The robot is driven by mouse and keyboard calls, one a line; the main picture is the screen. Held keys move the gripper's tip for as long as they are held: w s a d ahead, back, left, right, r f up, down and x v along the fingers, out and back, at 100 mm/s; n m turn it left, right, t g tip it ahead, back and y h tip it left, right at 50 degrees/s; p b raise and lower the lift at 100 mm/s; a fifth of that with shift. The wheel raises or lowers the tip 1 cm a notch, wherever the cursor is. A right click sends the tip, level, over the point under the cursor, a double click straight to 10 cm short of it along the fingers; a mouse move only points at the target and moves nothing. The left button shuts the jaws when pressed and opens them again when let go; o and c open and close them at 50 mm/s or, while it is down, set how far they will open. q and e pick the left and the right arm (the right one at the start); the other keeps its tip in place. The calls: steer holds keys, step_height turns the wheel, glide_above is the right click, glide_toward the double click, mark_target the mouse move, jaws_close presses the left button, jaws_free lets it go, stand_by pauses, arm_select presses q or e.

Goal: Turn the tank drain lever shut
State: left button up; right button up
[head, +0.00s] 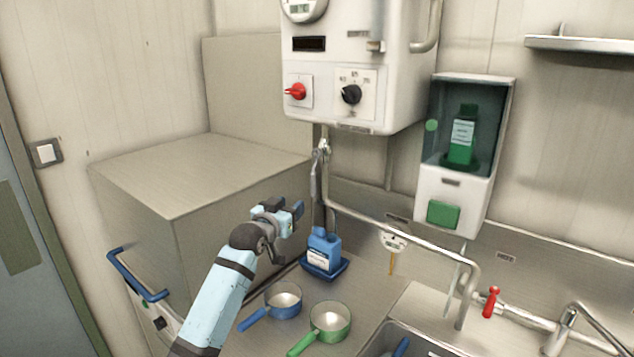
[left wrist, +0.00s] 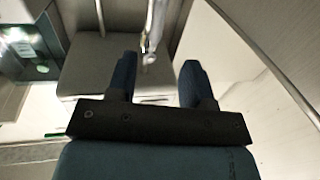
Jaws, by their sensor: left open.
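The lever points downward. My left gripper (head: 293,217) is open, just left of and below the lever in the head view. In the left wrist view the two dark blue fingers of my left gripper (left wrist: 157,82) are spread, and a metal part that looks like the lever (left wrist: 150,35) shows beyond them, roughly between them. I cannot tell whether they touch. My right gripper is not in view.
A blue bottle (head: 322,251) in a blue tray stands below the gripper. A blue-handled pan (head: 284,301) and a green-handled pan (head: 330,321) lie on the counter. A large beige box (head: 205,190) stands left. A red-handled tap (head: 490,302) is at right.

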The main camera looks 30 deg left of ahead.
mark_target(311, 188)
arm_select(q)
steer(key=w+p, duration=0.1)
steer(key=w, duration=0.3)
steer(key=w+p, duration=0.1)
steer(key=w, duration=0.3)
steer(key=w+a+p, duration=0.1)
steer(key=w, duration=0.3)
steer(key=shift+w+a+r, duration=0.1)
steer(key=shift+w, duration=0.05)
steer(key=shift+w+a, duration=0.1)
steer(key=shift+w, duration=0.3)
steer(key=c, duration=0.4)
jaws_close()
